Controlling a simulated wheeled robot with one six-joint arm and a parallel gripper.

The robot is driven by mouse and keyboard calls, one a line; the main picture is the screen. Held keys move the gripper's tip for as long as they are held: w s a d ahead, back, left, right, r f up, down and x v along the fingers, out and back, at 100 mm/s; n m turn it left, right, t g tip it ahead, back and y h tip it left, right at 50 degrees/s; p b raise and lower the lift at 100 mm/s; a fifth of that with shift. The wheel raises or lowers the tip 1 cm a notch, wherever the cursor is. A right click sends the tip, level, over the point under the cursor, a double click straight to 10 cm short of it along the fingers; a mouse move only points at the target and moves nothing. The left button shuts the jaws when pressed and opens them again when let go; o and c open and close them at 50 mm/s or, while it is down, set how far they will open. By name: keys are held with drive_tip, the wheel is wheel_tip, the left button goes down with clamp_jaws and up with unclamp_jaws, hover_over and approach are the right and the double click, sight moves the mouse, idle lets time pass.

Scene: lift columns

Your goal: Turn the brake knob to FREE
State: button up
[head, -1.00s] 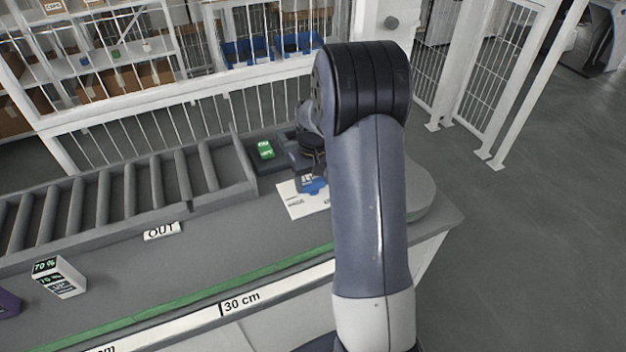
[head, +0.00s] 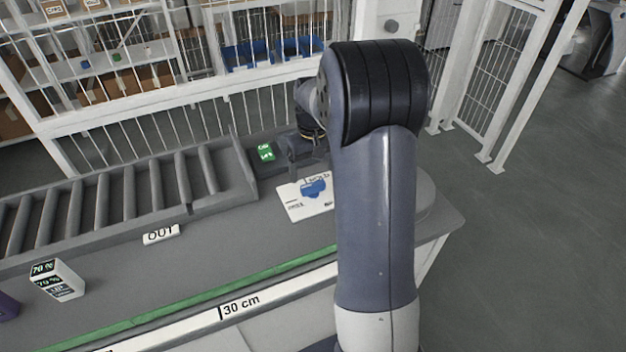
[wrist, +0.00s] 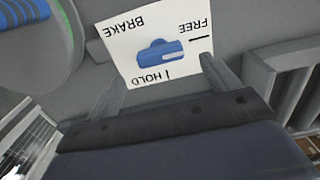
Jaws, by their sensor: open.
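The brake knob (head: 314,187) is a blue handle on a white plate (head: 296,209) on the grey bench top. In the wrist view the knob (wrist: 158,54) sits mid-plate, with the lettering upside down: BRAKE, FREE at upper right, HOLD at the lower edge. Short black marks stand by FREE and HOLD. A pale line shows on the knob's right part; I cannot tell exactly which mark it points at. My gripper (wrist: 160,74) is open and empty, its fingers apart on either side below the knob in the picture, not touching it. In the head view my gripper (head: 306,160) is above and behind the plate.
A mesh fence (head: 190,125) stands behind the bench.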

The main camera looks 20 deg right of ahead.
sight(313, 184)
wheel_tip(313, 184, up, 5)
drive_tip(key=shift+r, duration=0.1)
idle(0.4)
wheel_tip(313, 184, down, 11)
drive_tip(key=shift+f+p, duration=0.1)
drive_tip(key=shift+p, duration=0.2)
drive_tip(key=shift+m, duration=0.3)
drive_tip(key=shift+r, duration=0.2)
